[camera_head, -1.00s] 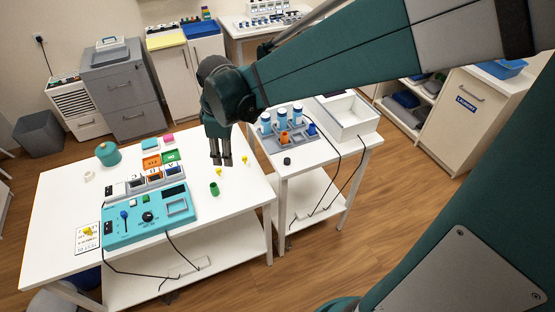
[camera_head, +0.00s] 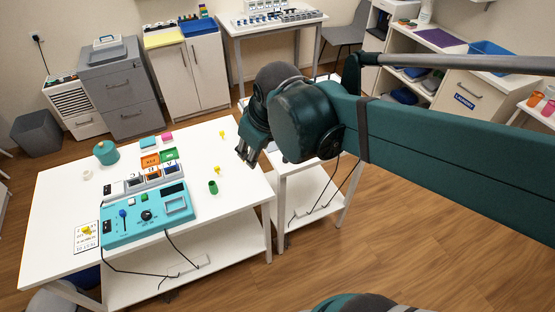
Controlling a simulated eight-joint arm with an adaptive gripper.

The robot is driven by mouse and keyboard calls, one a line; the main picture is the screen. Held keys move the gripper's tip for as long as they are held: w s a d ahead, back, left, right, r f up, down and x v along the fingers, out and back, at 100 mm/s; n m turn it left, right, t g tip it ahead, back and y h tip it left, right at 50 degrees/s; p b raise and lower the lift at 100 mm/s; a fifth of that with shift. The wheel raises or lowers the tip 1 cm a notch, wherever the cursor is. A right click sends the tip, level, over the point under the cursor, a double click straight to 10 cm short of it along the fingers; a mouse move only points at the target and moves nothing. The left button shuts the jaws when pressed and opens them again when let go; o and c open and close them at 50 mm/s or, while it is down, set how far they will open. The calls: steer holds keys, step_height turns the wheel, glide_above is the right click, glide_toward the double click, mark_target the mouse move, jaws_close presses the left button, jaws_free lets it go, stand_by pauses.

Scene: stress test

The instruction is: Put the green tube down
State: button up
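The green tube (camera_head: 213,187) stands upright on the white table (camera_head: 75,190), near its right side, to the right of the teal device. My gripper (camera_head: 247,157) is up and to the right of the tube in the picture, over the table's right edge, and apart from the tube. Its fingers point down and look small and dark. I cannot make out whether there is a gap between them, and I see nothing held.
A teal control box (camera_head: 148,215) with cables fills the table's middle front. Small yellow pieces (camera_head: 217,170) lie close behind the tube. A teal round pot (camera_head: 107,153) stands at the back left.

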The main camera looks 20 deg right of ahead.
steer(key=s+d+m+t, duration=0.2)
steer(key=s+d+m, duration=0.1)
steer(key=s+m, duration=0.2)
steer(key=shift+s+d+r, duration=0.2)
steer(key=shift+s+r, duration=0.15)
steer(key=shift+s, duration=0.95)
